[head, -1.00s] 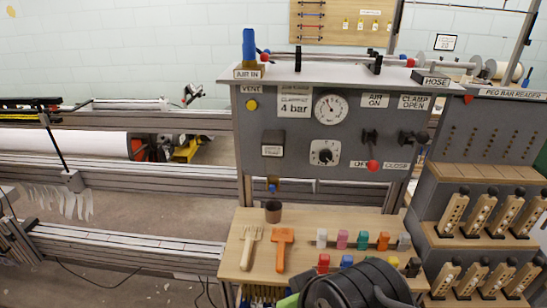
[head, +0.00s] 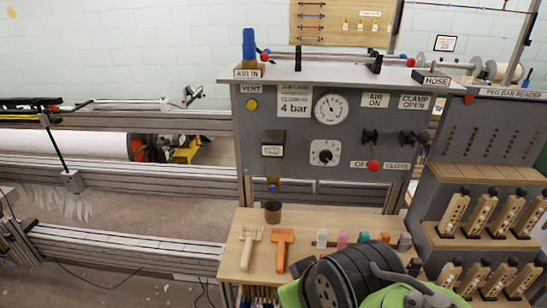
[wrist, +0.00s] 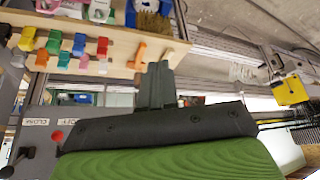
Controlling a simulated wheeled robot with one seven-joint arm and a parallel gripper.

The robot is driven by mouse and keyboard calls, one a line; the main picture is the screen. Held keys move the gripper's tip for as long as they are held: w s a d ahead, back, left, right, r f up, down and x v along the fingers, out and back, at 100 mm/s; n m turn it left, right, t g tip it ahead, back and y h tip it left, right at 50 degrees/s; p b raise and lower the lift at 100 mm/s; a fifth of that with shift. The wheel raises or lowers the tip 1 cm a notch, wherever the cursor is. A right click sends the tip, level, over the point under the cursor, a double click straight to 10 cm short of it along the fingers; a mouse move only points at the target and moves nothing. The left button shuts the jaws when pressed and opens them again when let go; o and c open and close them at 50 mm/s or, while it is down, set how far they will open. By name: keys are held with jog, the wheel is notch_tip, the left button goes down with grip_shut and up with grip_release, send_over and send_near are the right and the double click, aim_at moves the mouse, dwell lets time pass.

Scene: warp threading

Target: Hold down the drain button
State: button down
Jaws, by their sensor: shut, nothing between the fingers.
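A yellow button (head: 252,104) marked VENT is higher on the same panel. In the wrist view my gripper (wrist: 160,68) is shut and empty, its fingers beside the shelf edge. I cannot make out the blue button in the wrist view. In the head view my arm fills the bottom centre and the fingertips are not clear.
The wooden shelf (head: 240,272) carries a pale fork-like tool (head: 250,246), an orange one (head: 283,248) and several coloured blocks, partly hidden by my arm. A stepped peg rack stands at the right.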

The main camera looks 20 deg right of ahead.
jog(key=shift+w+d, duration=0.35)
jog(key=shift+w, duration=0.25)
jog(key=shift+s, duration=0.1)
dwell(0.7)
jog(key=s+a, duration=0.3)
jog(key=s, duration=0.3)
jog(key=shift+a+p, duration=0.25)
jog(key=shift+p, duration=0.1)
notch_tip(320, 180, up, 12)
jog(key=w+d+p, duration=0.1)
jog(key=w+p, duration=0.1)
jog(key=p, duration=0.9)
jog(key=shift+d+f+p, duration=0.15)
jog(key=shift+p, duration=0.2)
